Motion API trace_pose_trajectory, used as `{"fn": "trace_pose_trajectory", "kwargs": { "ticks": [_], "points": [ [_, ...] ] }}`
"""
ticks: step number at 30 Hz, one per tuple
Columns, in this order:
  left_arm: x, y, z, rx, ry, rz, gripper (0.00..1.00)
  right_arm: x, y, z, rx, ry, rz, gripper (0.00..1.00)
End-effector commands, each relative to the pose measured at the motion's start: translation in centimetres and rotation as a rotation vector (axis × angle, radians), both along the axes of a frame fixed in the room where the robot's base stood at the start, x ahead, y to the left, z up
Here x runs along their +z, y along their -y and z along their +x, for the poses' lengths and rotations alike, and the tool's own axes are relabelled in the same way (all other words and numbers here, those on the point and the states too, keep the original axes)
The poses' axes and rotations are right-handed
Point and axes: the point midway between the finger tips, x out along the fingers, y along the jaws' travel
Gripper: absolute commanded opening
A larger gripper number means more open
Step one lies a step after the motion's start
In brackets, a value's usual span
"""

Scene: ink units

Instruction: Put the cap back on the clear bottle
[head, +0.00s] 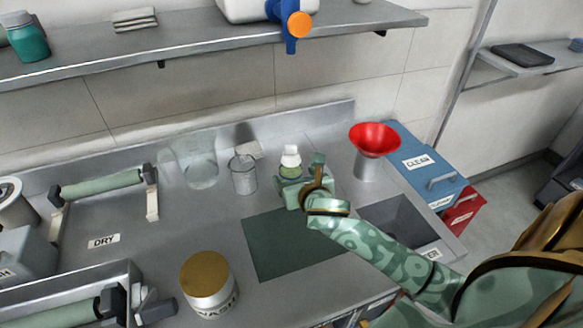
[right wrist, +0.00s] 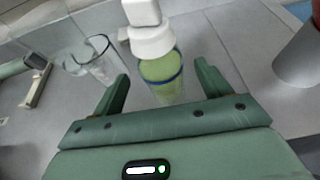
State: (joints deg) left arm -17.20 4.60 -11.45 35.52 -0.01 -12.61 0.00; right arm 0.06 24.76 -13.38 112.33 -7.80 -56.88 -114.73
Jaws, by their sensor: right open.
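A clear bottle with green contents (head: 290,169) stands upright on the metal counter near the back wall. In the right wrist view the bottle (right wrist: 160,75) has a white stepped top (right wrist: 150,38) on its neck; I cannot tell whether this is the cap or a pump head. No separate loose cap can be made out. My right gripper (head: 304,184) is open, and in the right wrist view its fingers (right wrist: 162,78) are spread on either side of the bottle, with a gap to each side. The bottle's lower part is hidden behind the gripper. My left gripper is out of view.
A clear beaker (head: 243,175) and a large clear jug (head: 194,165) stand left of the bottle. A red funnel (head: 374,138) on a grey holder stands to the right, near a sink (head: 398,222). A dark green mat (head: 285,245) and gold-lidded jar (head: 207,280) lie nearer.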

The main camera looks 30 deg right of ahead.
Motion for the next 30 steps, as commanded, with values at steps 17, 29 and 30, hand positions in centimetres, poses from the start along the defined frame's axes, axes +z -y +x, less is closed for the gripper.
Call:
{"fn": "trace_pose_trajectory", "kwargs": {
  "ticks": [17,29,30],
  "points": [
    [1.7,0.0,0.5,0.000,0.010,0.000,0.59,2.3,-1.4,-5.3,0.000,0.001,0.000,0.77],
    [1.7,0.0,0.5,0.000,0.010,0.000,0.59,2.3,-1.4,-5.2,-0.001,0.001,-0.002,0.77],
    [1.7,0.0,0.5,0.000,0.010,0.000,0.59,2.3,-1.4,-5.2,-0.001,0.001,-0.002,0.77]
  ]
}}
